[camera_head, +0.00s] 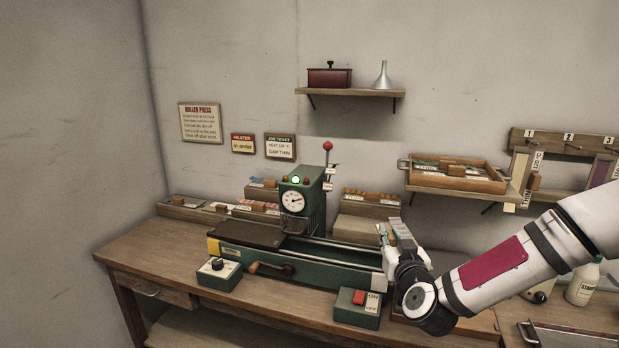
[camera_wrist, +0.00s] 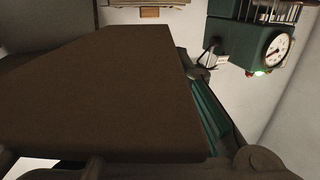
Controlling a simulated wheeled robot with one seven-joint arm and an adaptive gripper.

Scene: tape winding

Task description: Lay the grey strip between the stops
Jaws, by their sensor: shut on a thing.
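My gripper (camera_head: 406,264) is at the right end of the green roller press (camera_head: 305,256). In the wrist view a large plain brown block (camera_wrist: 120,95) fills most of the picture, and the gripper is shut on it. A pale grey piece (camera_head: 402,234) shows just beyond the gripper in the head view; I cannot tell whether it is the grey strip. The press has a long bed with a dark flat plate (camera_head: 247,233) at its left end. The stops cannot be made out.
The press head (camera_head: 301,201) with gauge, lit green lamp and red-knobbed lever rises behind the bed. A control box with a red switch (camera_head: 358,299) and a knob box (camera_head: 218,268) stand in front. A wooden tray (camera_head: 459,181) sits on a shelf at right.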

